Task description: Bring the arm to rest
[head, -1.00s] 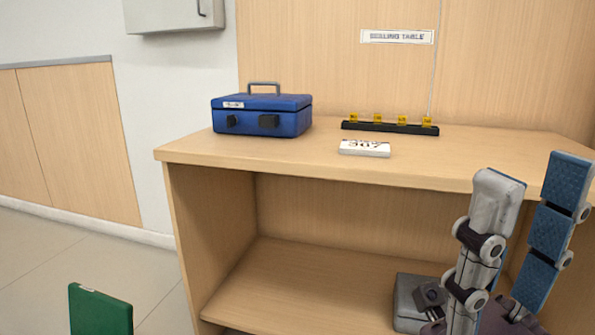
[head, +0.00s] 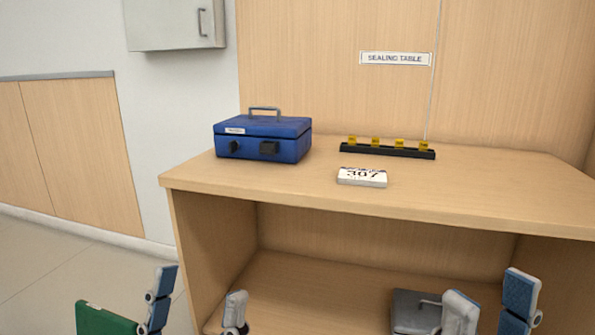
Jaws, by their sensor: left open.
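My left gripper (head: 198,296) shows at the bottom left, its two fingers apart with nothing between them. My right gripper (head: 489,300) shows at the bottom right, in front of the lower shelf. Its fingers are also apart and the gap looks empty. Only the upper finger parts of both grippers are in view; the palms and arms are cut off by the bottom edge.
A wooden counter (head: 480,195) carries a blue cash box (head: 262,140), a white number block (head: 362,177) and a black strip with yellow pieces (head: 387,149). A grey box (head: 410,308) sits on the lower shelf. A green object (head: 102,320) is beside my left gripper.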

